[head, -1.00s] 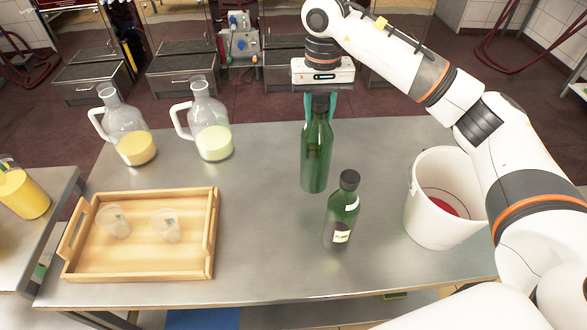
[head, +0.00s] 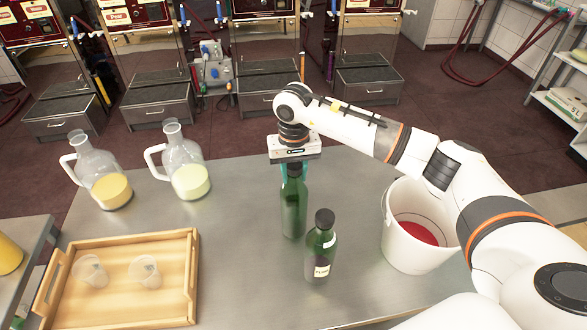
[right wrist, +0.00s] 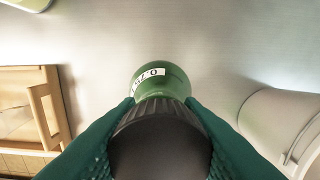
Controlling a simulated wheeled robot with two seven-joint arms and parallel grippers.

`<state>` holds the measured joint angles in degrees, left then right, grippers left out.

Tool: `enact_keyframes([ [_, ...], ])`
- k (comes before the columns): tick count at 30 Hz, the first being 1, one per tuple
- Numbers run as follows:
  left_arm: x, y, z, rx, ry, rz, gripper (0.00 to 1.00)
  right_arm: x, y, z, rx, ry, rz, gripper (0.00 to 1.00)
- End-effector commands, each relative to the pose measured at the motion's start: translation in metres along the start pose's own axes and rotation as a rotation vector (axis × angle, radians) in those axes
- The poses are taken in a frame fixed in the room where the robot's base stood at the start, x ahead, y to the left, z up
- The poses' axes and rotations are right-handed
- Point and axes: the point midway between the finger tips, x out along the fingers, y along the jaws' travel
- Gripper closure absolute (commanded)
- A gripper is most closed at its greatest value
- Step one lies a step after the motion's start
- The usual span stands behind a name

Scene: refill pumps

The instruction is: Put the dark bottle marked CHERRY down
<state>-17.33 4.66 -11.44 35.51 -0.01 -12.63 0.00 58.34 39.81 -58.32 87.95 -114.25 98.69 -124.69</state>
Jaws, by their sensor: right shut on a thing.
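My right gripper (head: 292,172) is shut on the cap of a dark green bottle (head: 294,212), which hangs upright beneath it over the steel table. Whether the bottle's base touches the table I cannot tell. In the right wrist view, the fingers (right wrist: 160,140) sit on both sides of its black cap (right wrist: 160,150). A white label (right wrist: 150,76) shows on its green shoulder; I cannot read CHERRY on it. A second dark green bottle (head: 321,245) stands upright on the table just in front and to the right, with a small pale label. My left gripper is not in view.
A white bucket (head: 408,250) with red inside stands at the right. Two glass jugs (head: 108,175) (head: 184,163) with yellow contents stand at the back left. A wooden tray (head: 196,268) with two clear cups is at the left. Bare table (head: 235,225) lies between tray and bottles.

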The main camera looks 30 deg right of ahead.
Motion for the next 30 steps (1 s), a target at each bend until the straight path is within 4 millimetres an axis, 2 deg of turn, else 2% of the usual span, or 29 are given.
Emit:
enact_keyframes([
  [11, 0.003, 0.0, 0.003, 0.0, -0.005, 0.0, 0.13, 0.006, 0.001, 0.001, -0.001, -0.003, 0.002, 1.0],
  [12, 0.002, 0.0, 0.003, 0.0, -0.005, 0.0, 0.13, 0.006, 0.0, 0.0, -0.001, -0.002, 0.001, 0.63],
  [15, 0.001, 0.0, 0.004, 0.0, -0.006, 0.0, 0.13, 0.006, 0.0, 0.0, -0.001, -0.001, 0.001, 0.47],
  [16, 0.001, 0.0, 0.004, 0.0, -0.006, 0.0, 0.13, 0.006, 0.0, 0.0, -0.001, -0.001, 0.001, 0.44],
  [26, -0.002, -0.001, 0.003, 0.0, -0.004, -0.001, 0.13, 0.002, 0.0, 0.0, 0.0, -0.001, 0.001, 0.44],
  [30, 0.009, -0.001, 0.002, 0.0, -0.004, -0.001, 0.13, -0.011, 0.001, 0.002, 0.0, -0.007, 0.002, 0.44],
])
